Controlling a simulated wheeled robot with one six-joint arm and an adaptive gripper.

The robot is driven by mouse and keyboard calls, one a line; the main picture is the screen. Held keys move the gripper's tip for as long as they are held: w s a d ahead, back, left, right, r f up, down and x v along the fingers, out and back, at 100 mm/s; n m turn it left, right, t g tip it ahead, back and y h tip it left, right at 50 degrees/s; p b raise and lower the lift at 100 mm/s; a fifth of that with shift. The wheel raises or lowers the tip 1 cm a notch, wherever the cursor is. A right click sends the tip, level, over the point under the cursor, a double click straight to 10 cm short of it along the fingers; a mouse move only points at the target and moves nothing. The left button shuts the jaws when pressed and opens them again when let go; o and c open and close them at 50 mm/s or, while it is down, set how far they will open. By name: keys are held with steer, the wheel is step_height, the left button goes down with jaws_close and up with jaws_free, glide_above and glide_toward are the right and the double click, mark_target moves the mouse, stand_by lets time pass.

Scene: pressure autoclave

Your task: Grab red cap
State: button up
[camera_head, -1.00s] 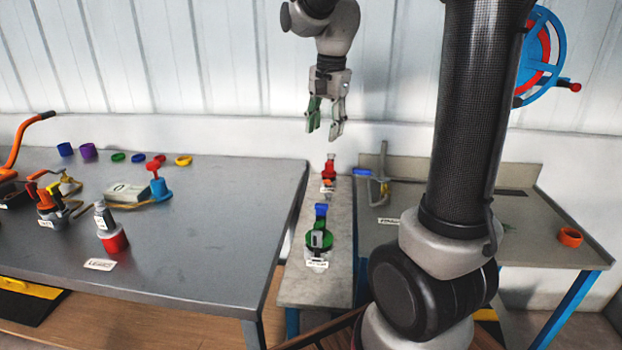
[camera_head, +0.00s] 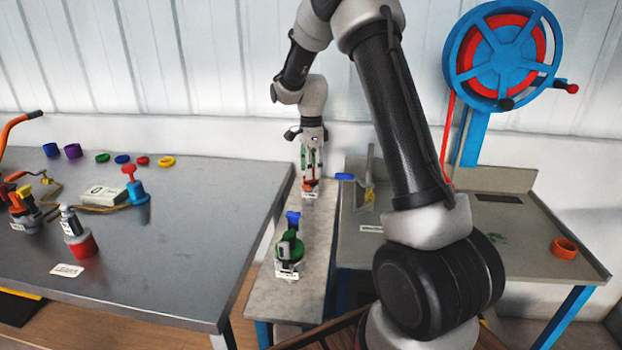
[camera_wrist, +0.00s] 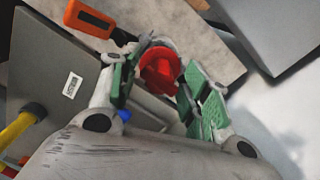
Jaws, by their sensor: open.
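The red cap (camera_wrist: 160,70) shows in the wrist view between the two green-padded fingers of my gripper (camera_wrist: 160,95). It sits on a fitting at the far end of the narrow grey bench (camera_head: 262,300). In the head view my gripper (camera_head: 312,178) points down over that far end, and its fingers hide most of the red fitting (camera_head: 310,187). The fingers are open on either side of the cap, with a gap visible in the wrist view. I cannot tell whether either finger touches it.
The dark table (camera_head: 170,270) at left holds several coloured rings and valves.

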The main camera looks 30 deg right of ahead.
steer(key=shift+f, duration=0.45)
steer(key=shift+c, duration=0.4)
steer(key=shift+a, duration=0.1)
jaws_close()
